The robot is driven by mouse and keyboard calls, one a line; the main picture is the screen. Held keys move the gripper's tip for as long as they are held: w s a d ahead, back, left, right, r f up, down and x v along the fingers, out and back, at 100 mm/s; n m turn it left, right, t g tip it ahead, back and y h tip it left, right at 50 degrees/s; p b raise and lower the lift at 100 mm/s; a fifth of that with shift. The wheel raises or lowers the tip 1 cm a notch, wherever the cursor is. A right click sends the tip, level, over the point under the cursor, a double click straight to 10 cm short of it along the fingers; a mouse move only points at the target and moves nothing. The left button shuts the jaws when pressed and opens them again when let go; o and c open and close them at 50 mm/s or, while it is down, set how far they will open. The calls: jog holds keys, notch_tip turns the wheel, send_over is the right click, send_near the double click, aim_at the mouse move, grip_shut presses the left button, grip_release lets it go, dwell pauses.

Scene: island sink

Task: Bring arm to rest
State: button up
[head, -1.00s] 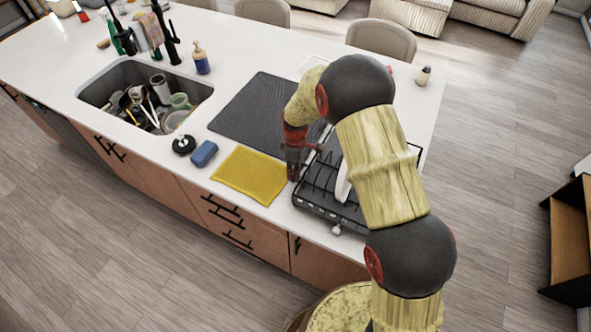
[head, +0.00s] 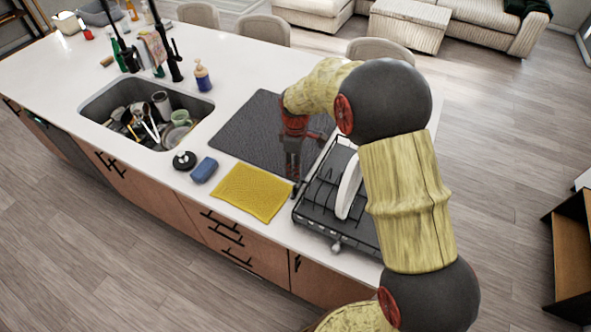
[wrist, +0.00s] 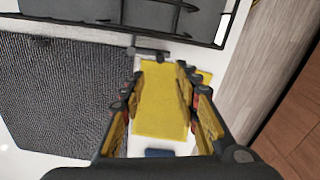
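A white plate (head: 348,187) stands upright in the rack. The yellow cloth (head: 252,190), a blue sponge (head: 204,170) and a black round item (head: 184,160) lie left of it. A sink (head: 110,97) full of dishes is farther left. The dark mat (head: 250,125) is bare.

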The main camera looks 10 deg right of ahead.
dwell(0.5)
jog(key=s+d+r+m+t+b, duration=0.2)
jog(key=s+d+r+m+b, duration=0.1)
jog(key=s, duration=0.7)
jog(key=s+d+r+m+t+b, duration=0.1)
jog(key=s+d+r+m+b, duration=0.3)
jog(key=s, duration=0.7)
jog(key=s+d+r+m+t+b, duration=0.2)
jog(key=s+d+r+m+b, duration=0.1)
jog(key=s+m+b, duration=0.3)
jog(key=s+d+b, duration=0.1)
jog(key=s+b, duration=0.1)
jog(key=s, duration=0.2)
jog(key=shift+s+d+r+m+t, duration=0.3)
jog(key=shift+s+d+r+m, duration=0.1)
dwell(0.4)
